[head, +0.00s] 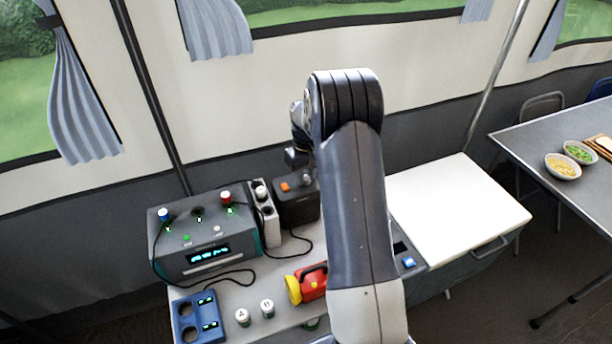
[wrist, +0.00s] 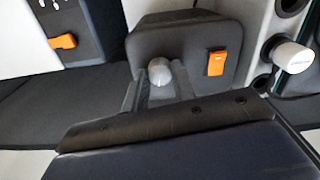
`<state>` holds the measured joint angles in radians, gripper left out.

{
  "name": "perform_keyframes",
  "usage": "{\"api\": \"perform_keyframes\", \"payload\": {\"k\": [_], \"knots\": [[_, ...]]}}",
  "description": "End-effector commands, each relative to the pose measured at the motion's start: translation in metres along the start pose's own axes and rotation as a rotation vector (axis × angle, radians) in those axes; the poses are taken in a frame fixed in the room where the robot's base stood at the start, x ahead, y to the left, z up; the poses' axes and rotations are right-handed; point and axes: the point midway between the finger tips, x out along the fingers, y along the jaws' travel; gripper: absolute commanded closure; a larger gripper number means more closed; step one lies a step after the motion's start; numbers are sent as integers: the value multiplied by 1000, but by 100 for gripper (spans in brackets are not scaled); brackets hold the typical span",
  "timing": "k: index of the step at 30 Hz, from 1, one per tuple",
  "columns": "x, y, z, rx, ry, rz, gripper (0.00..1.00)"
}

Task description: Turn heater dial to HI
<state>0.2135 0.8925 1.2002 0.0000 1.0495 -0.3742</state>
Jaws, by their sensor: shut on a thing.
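The heater (head: 292,212) is a dark grey box behind the counter items, partly hidden by my arm in the head view. In the wrist view the heater (wrist: 190,38) carries a rounded light grey dial (wrist: 159,69) and an orange switch (wrist: 217,63) to its right. My gripper (wrist: 160,82) is shut on the dial, with one finger on each side of it. Any HI mark or pointer on the dial cannot be made out. In the head view my arm hides most of the gripper.
A teal-fronted device (head: 205,240) with a lit display and cables stands left of the heater. A red and yellow flashlight (head: 308,282), small white jars and a blue holder (head: 198,318) lie in front. A white-lidded box (head: 455,205) is at right. Another orange switch (wrist: 63,41) shows in the wrist view.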

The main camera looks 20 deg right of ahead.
Motion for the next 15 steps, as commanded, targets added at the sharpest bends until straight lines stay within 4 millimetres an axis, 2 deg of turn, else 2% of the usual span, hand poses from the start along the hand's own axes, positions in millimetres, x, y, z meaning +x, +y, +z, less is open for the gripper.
{"api": "perform_keyframes", "payload": {"k": [15], "knots": [[0,0,0,489,2,0,98]]}}
